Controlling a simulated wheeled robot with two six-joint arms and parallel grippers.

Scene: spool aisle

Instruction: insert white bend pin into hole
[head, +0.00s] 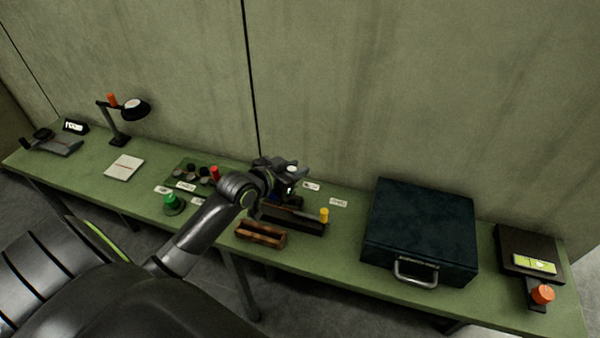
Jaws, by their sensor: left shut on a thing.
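My left gripper (289,183) is over the long dark block (292,220) in the middle of the bench. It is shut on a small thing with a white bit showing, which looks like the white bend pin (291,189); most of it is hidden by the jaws. The dark block has a yellow pin (324,215) standing upright at its right end. Its holes are hidden or too small to make out. I cannot tell whether the held pin touches the block. My right gripper is not in view.
A brown wooden tray (260,234) lies in front of the block. Left are a red pin (215,174), black knobs and a green button (171,203). A large dark case (420,230) stands right. A lamp (133,110) and white pad (124,167) are far left.

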